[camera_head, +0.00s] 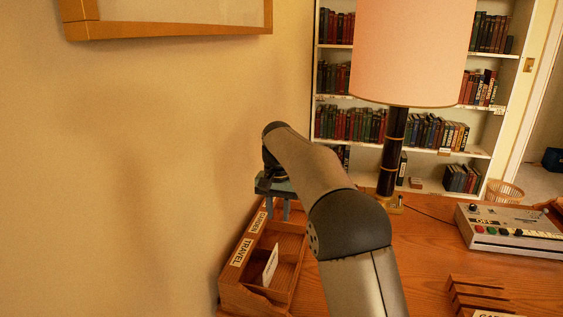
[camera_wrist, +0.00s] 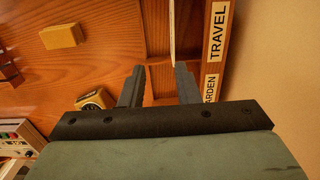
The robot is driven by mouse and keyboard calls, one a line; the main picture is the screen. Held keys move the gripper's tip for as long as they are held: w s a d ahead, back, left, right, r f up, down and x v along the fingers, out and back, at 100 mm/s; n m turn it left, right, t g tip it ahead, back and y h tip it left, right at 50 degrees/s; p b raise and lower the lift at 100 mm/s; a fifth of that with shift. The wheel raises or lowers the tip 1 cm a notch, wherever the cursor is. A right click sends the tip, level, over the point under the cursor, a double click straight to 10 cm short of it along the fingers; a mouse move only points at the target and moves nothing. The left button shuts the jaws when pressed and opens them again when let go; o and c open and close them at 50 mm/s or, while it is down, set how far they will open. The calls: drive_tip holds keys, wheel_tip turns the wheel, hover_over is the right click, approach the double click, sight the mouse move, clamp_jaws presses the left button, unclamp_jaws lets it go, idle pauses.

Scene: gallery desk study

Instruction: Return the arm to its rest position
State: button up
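My gripper (camera_head: 278,213) hangs fingers-down at the end of my arm, over the far part of a wooden sorting box by the wall. In the wrist view my gripper (camera_wrist: 160,68) has its two fingers well apart, with nothing held between them. The wooden box (camera_head: 229,293) bears the labels TRAVEL and GARDEN. A white card (camera_head: 270,264) stands tilted in its nearer compartment. In the wrist view the card (camera_wrist: 172,32) shows as a thin pale edge beyond the fingertips. My arm hides part of the desk.
A lamp (camera_head: 395,150) with a pink shade stands right of my arm. A control box with buttons (camera_head: 510,231) and a slotted wooden rack (camera_head: 475,296) are on the desk at right. A yellow block (camera_wrist: 62,36) lies on the desk. A framed picture (camera_head: 170,28) hangs on the left wall.

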drive_tip(key=s+d+r+n, duration=0.1)
drive_tip(key=s+d, duration=0.5)
drive_tip(key=s, duration=0.3)
drive_tip(key=s+d, duration=0.5)
drive_tip(key=s, duration=0.4)
drive_tip(key=s+d+f+n, duration=0.1)
drive_tip(key=s+f, duration=0.3)
drive_tip(key=s, duration=0.6)
drive_tip(key=s+d+f+n, duration=0.1)
drive_tip(key=s+d+f, duration=0.3)
drive_tip(key=s, duration=0.6)
drive_tip(key=shift+s+d+f+t, duration=0.15)
drive_tip(key=shift+f+t, duration=0.1)
drive_tip(key=shift+t, duration=0.05)
drive_tip(key=shift+f, duration=0.1)
wheel_tip(320, 180, down, 12)
drive_tip(key=b, duration=1.1)
drive_tip(key=shift+d, duration=0.2)
